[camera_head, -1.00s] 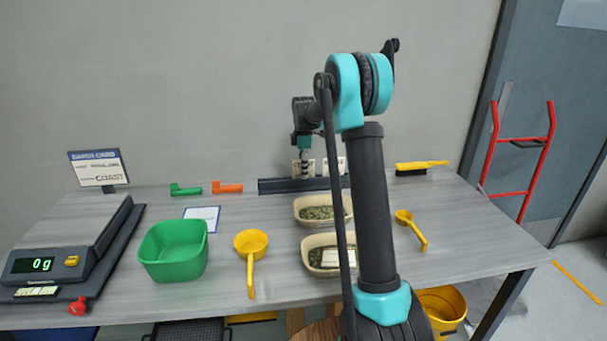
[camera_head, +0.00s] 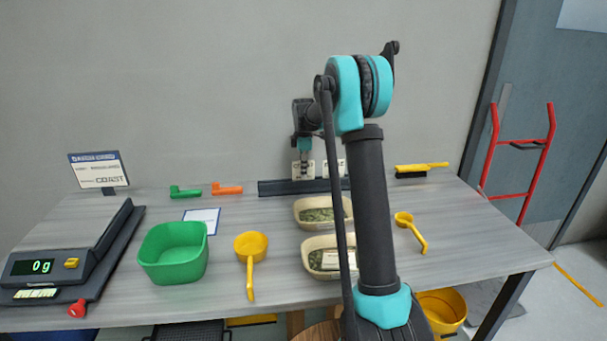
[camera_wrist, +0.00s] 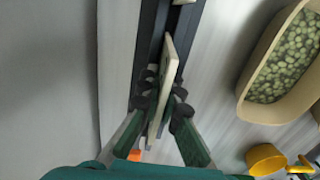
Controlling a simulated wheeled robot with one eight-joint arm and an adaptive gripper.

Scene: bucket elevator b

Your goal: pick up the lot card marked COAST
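A black rack (camera_head: 275,187) at the back of the table holds pale upright cards. One card (camera_head: 297,170) stands below my gripper (camera_head: 304,160), and another card (camera_head: 341,167) stands to its right, partly behind my arm. Their lettering is too small to read. In the wrist view, the near card (camera_wrist: 168,62) stands edge-on over the rack (camera_wrist: 150,45), between the two dark fingertips of my gripper (camera_wrist: 163,95). The fingers are close in on both sides of it; whether both touch it is not clear.
Two cream trays of green pellets (camera_head: 303,224) (camera_head: 308,262) stand in front of the rack. A green tub (camera_head: 173,268), yellow scoops (camera_head: 250,247) (camera_head: 405,219), a scale (camera_head: 65,250) and a brush (camera_head: 422,167) are also on the table. An orange tool (camera_head: 227,189) lies left of the rack.

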